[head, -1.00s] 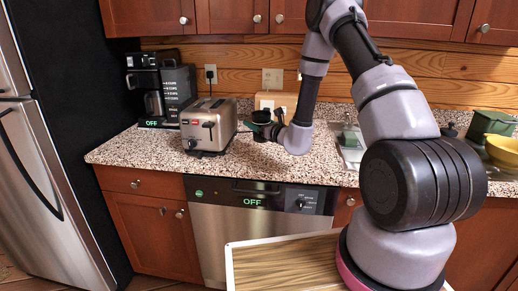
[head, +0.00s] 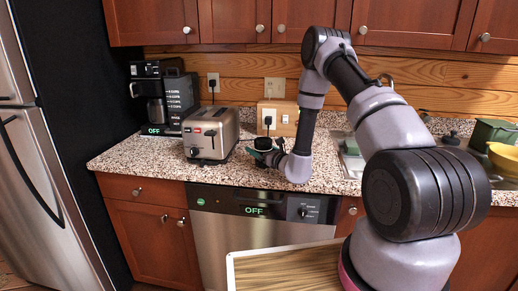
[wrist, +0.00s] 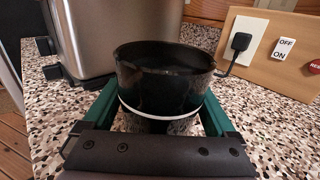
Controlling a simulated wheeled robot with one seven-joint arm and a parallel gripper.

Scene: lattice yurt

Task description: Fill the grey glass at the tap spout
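The grey glass (wrist: 165,85) looks almost black and has a pale ring round its lower part. In the wrist view it stands upright between the two green fingers of my gripper (wrist: 160,112), which is shut on it. In the head view the glass (head: 264,143) shows as a small dark cup at my gripper (head: 266,157), low over the counter and right of the toaster. I cannot tell if its base touches the counter. A curved metal piece, likely the tap spout (head: 386,78), shows behind my arm; the rest of it is hidden.
The toaster (head: 211,135) stands close left of the glass. A wooden panel (head: 287,117) with a plug and switches is behind it. The sink area (head: 351,163) lies to the right, partly behind my arm. A coffee maker (head: 162,97) stands at the far left.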

